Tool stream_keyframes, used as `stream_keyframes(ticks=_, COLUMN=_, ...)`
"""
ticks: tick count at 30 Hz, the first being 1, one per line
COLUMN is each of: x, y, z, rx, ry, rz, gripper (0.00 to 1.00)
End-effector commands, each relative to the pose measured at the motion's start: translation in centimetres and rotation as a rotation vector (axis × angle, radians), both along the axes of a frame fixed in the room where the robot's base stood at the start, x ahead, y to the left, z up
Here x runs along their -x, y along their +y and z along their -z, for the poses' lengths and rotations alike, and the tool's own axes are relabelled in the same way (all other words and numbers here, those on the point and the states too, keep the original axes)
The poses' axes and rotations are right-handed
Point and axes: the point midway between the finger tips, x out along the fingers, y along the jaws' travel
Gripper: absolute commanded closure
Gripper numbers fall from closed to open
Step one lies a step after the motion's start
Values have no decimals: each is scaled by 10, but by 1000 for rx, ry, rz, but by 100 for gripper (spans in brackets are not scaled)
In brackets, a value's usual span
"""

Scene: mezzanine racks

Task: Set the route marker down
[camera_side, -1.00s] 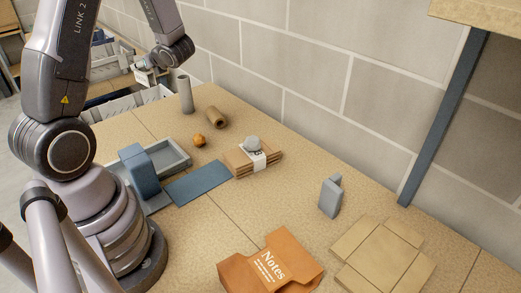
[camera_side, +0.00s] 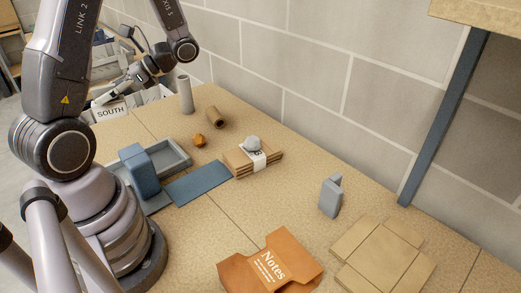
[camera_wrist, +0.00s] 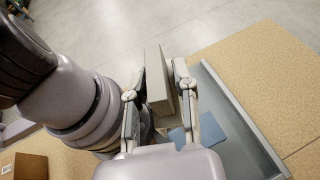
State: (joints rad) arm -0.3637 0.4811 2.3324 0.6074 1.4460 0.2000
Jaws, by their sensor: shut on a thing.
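The route marker (camera_side: 111,112) is a pale block with the word SOUTH on its face, at the upper left of the side view. My gripper (camera_side: 107,99) is shut on it, and the marker hangs below the wrist. In the wrist view the marker (camera_wrist: 158,80) stands as a grey-beige slab between the fingers of my gripper (camera_wrist: 155,98). It appears held off the surface; its lower edge is hard to judge. A flat blue mat (camera_side: 197,183) lies on the table beside a grey tray (camera_side: 173,153).
A blue-grey block (camera_side: 140,171) stands by the tray. An orange ball (camera_side: 199,140), a brown roll (camera_side: 215,117), a grey cylinder (camera_side: 185,95) and stacked brown envelopes (camera_side: 254,160) occupy the far side. An orange Notes folder (camera_side: 270,268) lies in front.

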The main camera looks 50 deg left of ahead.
Motion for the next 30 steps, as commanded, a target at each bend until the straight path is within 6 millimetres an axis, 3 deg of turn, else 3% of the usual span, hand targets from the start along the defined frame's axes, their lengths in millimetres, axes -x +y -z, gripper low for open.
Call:
stream_keyframes(ticks=3, x=11, y=-45, z=5, rx=0, ry=2, rz=-298, gripper=100)
stream_keyframes(ticks=7, x=10, y=-96, z=5, rx=-1, ry=1, rz=-633, gripper=100)
stream_keyframes(ticks=12, x=-11, y=-158, z=-5, rx=-2, ry=-3, rz=-1058, gripper=100)
stream_keyframes(ticks=15, x=-30, y=-185, z=-14, rx=-1, ry=-4, rz=-1267, gripper=100)
stream_keyframes(ticks=21, x=-63, y=-214, z=-30, rx=-1, ry=-6, rz=-1558, gripper=100)
stream_keyframes(ticks=30, x=-106, y=-233, z=-54, rx=0, ry=-6, rz=-1870, gripper=100)
